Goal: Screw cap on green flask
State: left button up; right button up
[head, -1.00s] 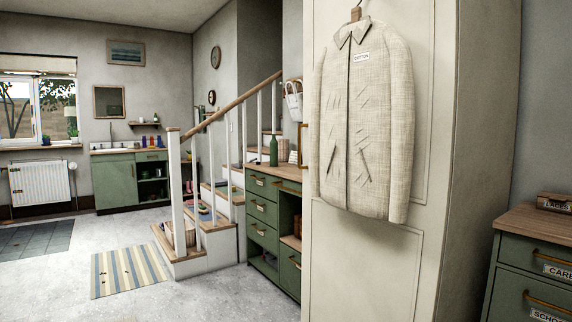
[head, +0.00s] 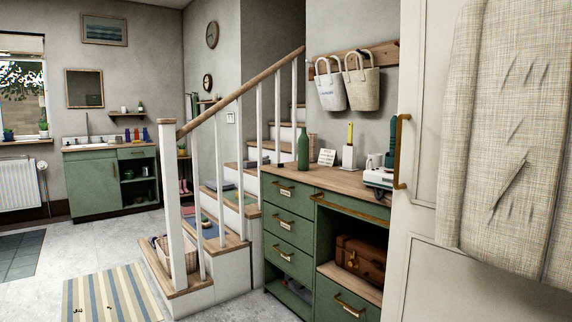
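A tall green bottle-shaped flask (head: 303,147) stands upright on the wooden top of the green drawer cabinet, near its back left. Its neck points up; whether a cap sits on it is too small to tell. A small dark object (head: 279,160) stands just left of it, and I cannot tell if it is a cap. Neither of my grippers shows in the head view.
Floor at the left is mostly clear.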

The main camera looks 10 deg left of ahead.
aim_at(303, 141)
jog(key=i+j, duration=1.15)
jog(key=i+u, duration=0.25)
jog(key=i, duration=0.85)
